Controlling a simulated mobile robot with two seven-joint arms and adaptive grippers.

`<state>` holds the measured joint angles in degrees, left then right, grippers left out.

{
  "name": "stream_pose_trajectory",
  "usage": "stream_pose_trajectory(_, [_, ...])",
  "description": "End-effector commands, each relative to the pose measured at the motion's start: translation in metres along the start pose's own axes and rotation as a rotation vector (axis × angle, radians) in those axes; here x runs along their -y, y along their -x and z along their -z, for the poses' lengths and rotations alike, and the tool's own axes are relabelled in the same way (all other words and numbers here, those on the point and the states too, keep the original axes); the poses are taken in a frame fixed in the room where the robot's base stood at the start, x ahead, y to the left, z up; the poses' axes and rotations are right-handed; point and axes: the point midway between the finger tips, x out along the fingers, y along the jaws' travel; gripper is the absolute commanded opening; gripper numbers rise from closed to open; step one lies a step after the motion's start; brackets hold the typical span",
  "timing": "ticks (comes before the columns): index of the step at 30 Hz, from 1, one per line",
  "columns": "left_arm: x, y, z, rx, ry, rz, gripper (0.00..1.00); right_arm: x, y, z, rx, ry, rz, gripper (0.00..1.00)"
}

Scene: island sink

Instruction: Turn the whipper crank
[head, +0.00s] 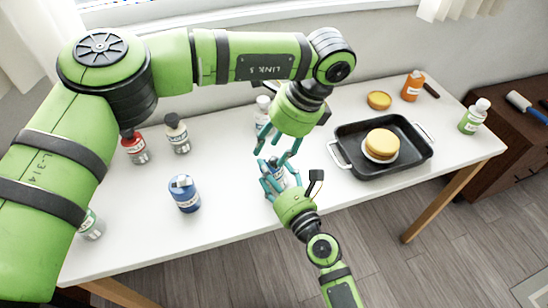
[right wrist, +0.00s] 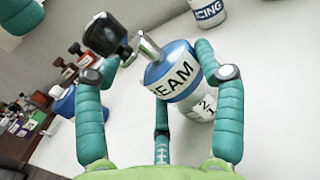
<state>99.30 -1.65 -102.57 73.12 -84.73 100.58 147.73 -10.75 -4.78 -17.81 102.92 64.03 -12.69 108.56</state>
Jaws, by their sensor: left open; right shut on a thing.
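The whipper is a blue and white bottle (right wrist: 183,78) with a "CREAM" label and a silver piece (right wrist: 148,46) at its top. In the head view the bottle (head: 278,172) is mostly hidden between fingers. My right gripper (head: 275,175) is shut on its body from the front; its teal fingers (right wrist: 160,105) flank the bottle in the right wrist view. My left gripper (head: 275,147) is open, fingers down, just above and behind the whipper's top. A dark rounded piece (right wrist: 105,35) shows beside the silver piece; I cannot tell whether it is the crank's knob.
An icing bottle (head: 263,110) stands close behind the grippers. A black pan (head: 350,150) with a yellow cake (head: 382,145) is to the right. A blue bottle (head: 185,194) and other bottles stand left. The white table's (head: 235,215) front middle is clear.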

Motion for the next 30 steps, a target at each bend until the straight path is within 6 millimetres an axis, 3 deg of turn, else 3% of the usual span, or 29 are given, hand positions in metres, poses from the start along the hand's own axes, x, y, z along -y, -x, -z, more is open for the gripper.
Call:
stream_pose_trajectory(14, [0.0, 0.03, -0.009, -0.148, -1.011, 0.083, 0.46, -0.003, 0.001, 0.006, -0.011, -0.004, -0.008, 0.33])
stream_pose_trajectory(30, [0.0, 0.068, -0.028, -0.161, -2.142, 0.381, 0.46, -0.003, 0.001, 0.006, -0.011, -0.003, -0.007, 0.33])
